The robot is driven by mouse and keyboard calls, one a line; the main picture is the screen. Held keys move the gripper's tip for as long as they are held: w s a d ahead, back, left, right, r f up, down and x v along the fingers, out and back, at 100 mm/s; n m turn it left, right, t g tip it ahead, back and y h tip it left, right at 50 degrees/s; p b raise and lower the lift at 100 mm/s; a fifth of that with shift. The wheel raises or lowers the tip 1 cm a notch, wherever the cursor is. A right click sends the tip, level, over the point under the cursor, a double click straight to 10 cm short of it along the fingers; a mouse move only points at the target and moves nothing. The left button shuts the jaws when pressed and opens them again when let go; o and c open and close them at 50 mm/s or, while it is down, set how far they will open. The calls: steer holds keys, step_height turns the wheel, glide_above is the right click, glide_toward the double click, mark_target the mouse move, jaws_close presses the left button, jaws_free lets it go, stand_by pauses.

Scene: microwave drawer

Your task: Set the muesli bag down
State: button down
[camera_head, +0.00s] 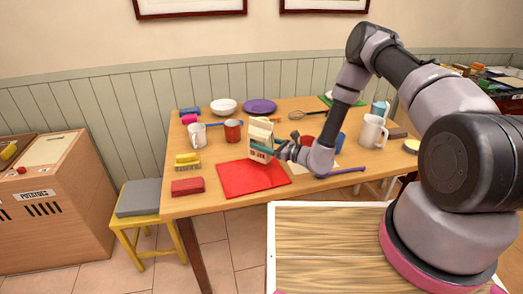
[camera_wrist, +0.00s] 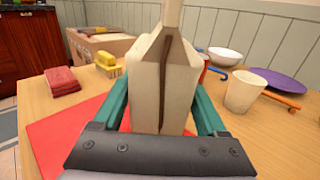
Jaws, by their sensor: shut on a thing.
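The muesli bag (camera_head: 260,138) is a cream carton-like bag with a gabled top and dark print. My gripper (camera_head: 265,150) is shut on it, with teal fingers on both sides. The bag is upright over the far right part of a red mat (camera_head: 245,183) on the wooden table (camera_head: 210,204). In the wrist view the bag (camera_wrist: 165,75) fills the middle between the fingers. Its bottom is hidden there by my gripper, so I cannot tell whether it touches the mat.
A white bowl (camera_head: 223,106) and purple plate (camera_head: 259,106) are behind. A red folded cloth (camera_head: 187,186) lies left of the mat. The mat's front left is bare.

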steer(key=shift+f, duration=1.4)
jaws_free()
steer(key=shift+f, duration=0.15)
